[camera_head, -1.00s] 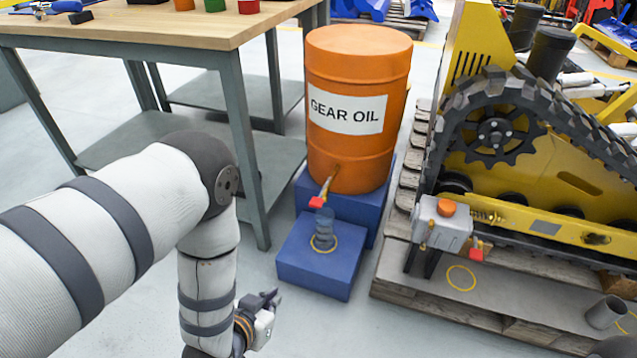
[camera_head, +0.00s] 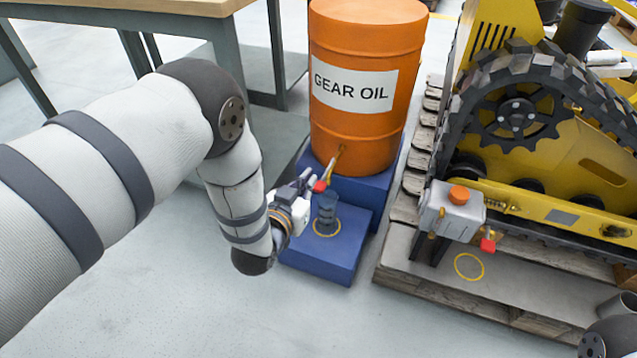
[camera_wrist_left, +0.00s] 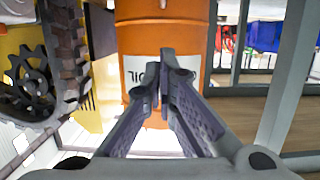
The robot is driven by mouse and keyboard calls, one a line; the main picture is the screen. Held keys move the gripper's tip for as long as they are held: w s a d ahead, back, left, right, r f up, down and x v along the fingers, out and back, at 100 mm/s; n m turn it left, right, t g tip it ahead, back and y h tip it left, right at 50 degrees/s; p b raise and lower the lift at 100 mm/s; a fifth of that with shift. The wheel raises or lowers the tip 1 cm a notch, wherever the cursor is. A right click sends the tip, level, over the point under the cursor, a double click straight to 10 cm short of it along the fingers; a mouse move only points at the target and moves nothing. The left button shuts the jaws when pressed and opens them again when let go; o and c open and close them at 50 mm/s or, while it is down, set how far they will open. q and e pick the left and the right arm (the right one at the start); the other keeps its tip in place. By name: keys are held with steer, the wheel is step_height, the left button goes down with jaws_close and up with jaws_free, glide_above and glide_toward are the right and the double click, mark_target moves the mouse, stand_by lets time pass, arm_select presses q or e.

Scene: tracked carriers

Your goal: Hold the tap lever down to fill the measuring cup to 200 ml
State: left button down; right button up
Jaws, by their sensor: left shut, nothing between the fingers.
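The orange drum (camera_head: 360,130) marked GEAR OIL stands on a blue stand, and a brass tap with a red lever (camera_head: 320,186) sticks out low on its front. The translucent measuring cup (camera_head: 326,208) stands upright under the tap, inside a yellow ring on the lower blue step. Its fill level is too small to read. My left gripper (camera_head: 308,180) is shut and empty, its fingertips close beside the red lever; contact cannot be told. In the left wrist view its fingers (camera_wrist_left: 163,65) meet in front of the drum (camera_wrist_left: 140,45). My right gripper is not visible.
A workbench (camera_head: 130,8) stands at the left. At the right, a yellow tracked machine (camera_head: 590,160) sits on a pallet, with a grey box (camera_head: 452,210) bearing its own red tap lever (camera_head: 487,245). The front floor is clear.

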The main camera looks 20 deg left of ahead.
arm_select(q)
steer(key=w+f+b, duration=0.3)
steer(key=w+f, duration=0.2)
steer(key=w, duration=0.1)
steer(key=shift+f+b, duration=0.3)
steer(key=shift+b, duration=0.05)
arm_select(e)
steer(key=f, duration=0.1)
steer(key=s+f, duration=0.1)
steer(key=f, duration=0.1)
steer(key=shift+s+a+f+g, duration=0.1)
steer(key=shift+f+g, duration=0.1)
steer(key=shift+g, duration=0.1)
arm_select(q)
steer(key=shift+d, duration=0.1)
steer(key=t+b, duration=0.4)
steer(key=b, duration=0.3)
glide_toward(326, 174)
steer(key=w+f, duration=0.3)
steer(key=shift+w+d, duration=0.2)
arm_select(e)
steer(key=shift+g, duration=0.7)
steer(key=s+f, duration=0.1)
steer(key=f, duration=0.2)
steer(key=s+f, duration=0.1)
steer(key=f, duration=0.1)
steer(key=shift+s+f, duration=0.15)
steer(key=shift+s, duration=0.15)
